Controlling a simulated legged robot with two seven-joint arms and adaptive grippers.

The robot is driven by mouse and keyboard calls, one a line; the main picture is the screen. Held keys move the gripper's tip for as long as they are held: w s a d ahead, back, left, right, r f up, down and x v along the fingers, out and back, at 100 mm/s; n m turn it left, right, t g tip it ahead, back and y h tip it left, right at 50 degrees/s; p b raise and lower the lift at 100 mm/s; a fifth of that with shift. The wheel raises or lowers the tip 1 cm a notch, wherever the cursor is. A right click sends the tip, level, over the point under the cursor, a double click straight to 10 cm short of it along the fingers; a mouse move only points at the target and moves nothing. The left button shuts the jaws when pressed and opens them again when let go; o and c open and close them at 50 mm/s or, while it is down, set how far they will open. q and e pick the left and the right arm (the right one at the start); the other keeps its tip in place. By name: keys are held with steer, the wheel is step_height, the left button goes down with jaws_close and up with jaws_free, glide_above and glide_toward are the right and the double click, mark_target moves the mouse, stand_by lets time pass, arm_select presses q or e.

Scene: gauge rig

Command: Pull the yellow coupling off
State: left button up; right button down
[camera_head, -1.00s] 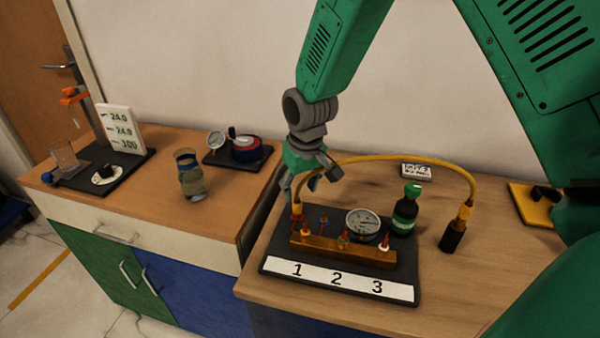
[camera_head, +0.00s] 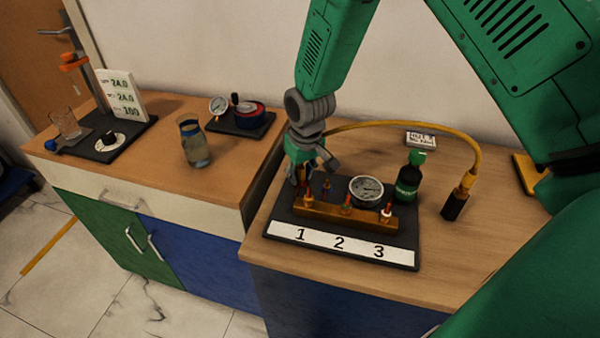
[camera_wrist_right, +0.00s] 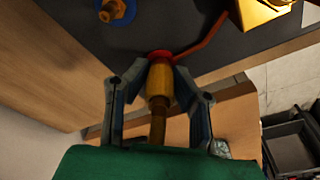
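The yellow coupling (camera_wrist_right: 160,80) is between the fingers of my right gripper (camera_wrist_right: 160,68) in the right wrist view. Both fingertips close in against its sides, and a red ring shows at its far end. In the head view my right gripper (camera_head: 302,178) is over the left end of the brass manifold (camera_head: 335,217), by label 1, and mostly hides the coupling. The yellow hose (camera_head: 400,126) arches right from the gripper to a black-ended fitting (camera_head: 455,205) on the table. My left gripper is not in view.
A round gauge (camera_head: 366,189) and a green-capped bottle (camera_head: 408,182) stand close right of the gripper. A glass jar (camera_head: 194,145) and a second gauge stand (camera_head: 240,120) are on the left counter. Table front right is clear.

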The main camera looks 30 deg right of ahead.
steer(key=c, duration=2.1)
jaws_free()
jaws_close()
steer(key=shift+r, duration=0.25)
steer(key=shift+r+p, duration=2.4)
